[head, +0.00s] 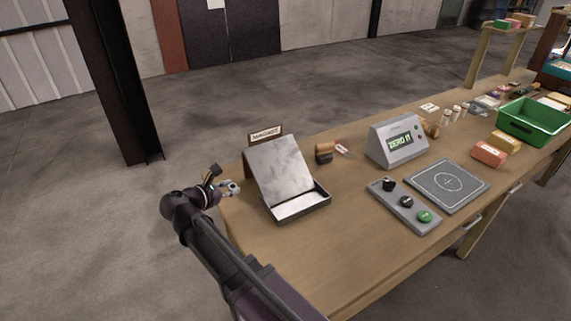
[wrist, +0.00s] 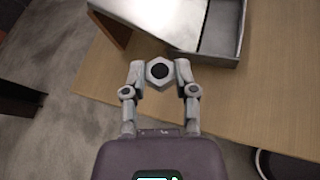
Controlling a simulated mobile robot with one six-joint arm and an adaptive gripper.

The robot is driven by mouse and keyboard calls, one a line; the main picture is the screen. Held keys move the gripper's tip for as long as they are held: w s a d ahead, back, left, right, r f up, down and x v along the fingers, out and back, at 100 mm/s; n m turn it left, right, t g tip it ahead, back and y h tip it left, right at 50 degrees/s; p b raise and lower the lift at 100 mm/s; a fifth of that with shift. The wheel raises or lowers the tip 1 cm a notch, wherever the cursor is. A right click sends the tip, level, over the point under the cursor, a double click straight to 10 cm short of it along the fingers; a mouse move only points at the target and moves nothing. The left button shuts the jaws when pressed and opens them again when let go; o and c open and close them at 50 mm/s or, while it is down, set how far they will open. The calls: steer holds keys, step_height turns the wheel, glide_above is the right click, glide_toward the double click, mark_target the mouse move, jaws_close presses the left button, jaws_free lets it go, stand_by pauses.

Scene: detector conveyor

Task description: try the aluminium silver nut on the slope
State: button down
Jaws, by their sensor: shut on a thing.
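A silver hex nut (wrist: 159,71) with a dark round hole is held between the fingertips of my gripper (wrist: 160,73) in the wrist view. In the head view my gripper (head: 229,188) is at the left edge of the table, left of the slope, and the nut there is too small to make out clearly. The slope (head: 283,168) is a tilted grey metal plate with a shallow tray (head: 303,205) at its foot. A small sign on a stand (head: 265,134) rises behind it. In the wrist view the slope (wrist: 185,18) lies beyond the nut, apart from it.
On the wooden table (head: 290,250), a grey display box (head: 397,140), a button panel (head: 404,205) and a square plate (head: 447,186) stand to the right. A green bin (head: 535,121) is farther right. The near table is clear.

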mark_target(280, 175)
steer(key=w+d+f+m+g+h+b, duration=0.1)
steer(key=w+d+m+h, duration=0.1)
steer(key=w+d+m, duration=0.6)
steer(key=w+d, duration=0.6)
steer(key=d, duration=0.1)
steer(key=shift+d+g+h, duration=0.25)
steer(key=shift+g+h, duration=0.05)
steer(key=shift+w+f+b, duration=0.15)
steer(key=shift+b, duration=0.2)
steer(key=shift+w+a+f+b, duration=0.4)
steer(key=shift+w+f+b, duration=0.1)
steer(key=shift+f+b, duration=0.3)
steer(key=shift+w+a+f+b, duration=0.35)
steer(key=shift+w+f+b, duration=0.2)
steer(key=shift+f+b, duration=0.3)
steer(key=shift+w+a+f+b, duration=0.4)
steer(key=shift+w+f+b, duration=0.1)
steer(key=shift+f+b, duration=0.3)
steer(key=shift+c, duration=1.6)
jaws_free()
steer(key=shift+s, duration=0.15)
